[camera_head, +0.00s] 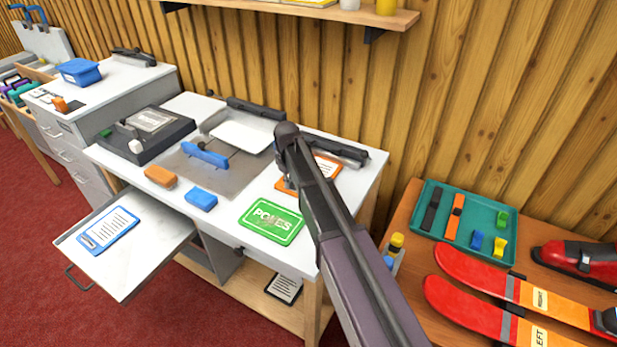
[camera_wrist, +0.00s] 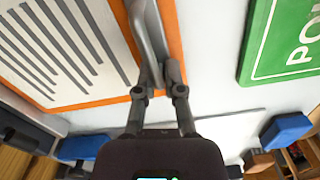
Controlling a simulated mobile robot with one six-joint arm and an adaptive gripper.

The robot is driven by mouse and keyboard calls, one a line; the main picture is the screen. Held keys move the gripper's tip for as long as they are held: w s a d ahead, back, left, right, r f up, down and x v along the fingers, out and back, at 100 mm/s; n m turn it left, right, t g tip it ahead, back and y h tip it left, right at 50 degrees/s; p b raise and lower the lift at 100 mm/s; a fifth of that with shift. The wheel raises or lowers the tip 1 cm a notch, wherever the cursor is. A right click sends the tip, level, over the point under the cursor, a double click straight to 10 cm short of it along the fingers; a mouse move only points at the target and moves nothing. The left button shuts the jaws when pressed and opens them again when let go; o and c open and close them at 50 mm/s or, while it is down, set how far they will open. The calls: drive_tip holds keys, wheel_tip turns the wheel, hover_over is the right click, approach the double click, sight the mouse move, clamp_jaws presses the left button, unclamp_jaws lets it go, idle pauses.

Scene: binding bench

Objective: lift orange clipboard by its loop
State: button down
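The orange clipboard (camera_head: 283,185) lies on the right part of the white bench, partly hidden behind my arm in the head view. In the wrist view its orange edge (camera_wrist: 110,102) and white lined paper (camera_wrist: 60,55) fill the upper left. A grey metal loop (camera_wrist: 147,35) comes down from the top toward my fingers. My gripper (camera_wrist: 161,74) has its fingertips close together on the lower end of this loop. The fingertips are hidden in the head view. I cannot see the clipboard clear of the bench.
A green board (camera_head: 272,221) lies left of my arm, close to the clipboard. A blue block (camera_head: 201,199) and an orange block (camera_head: 160,176) lie further left. An open drawer (camera_head: 150,262) holds a blue clipboard (camera_head: 108,230). A side table with a teal tray (camera_head: 487,258) and red skis stands right.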

drive_tip(key=shift+r, duration=0.1)
idle(0.4)
wheel_tip(320, 180, up, 3)
drive_tip(key=p, duration=0.3)
drive_tip(key=s+a, duration=0.3)
drive_tip(key=s, duration=0.1)
drive_tip(key=s+a+r+p, duration=0.1)
drive_tip(key=s+a, duration=0.2)
drive_tip(key=s, duration=0.1)
drive_tip(key=s+a+p, duration=0.1)
drive_tip(key=s+a, duration=0.2)
drive_tip(key=s, duration=0.1)
drive_tip(key=shift+s+a+r, duration=0.25)
drive_tip(key=shift+s+r, duration=0.1)
drive_tip(key=shift+s, duration=0.05)
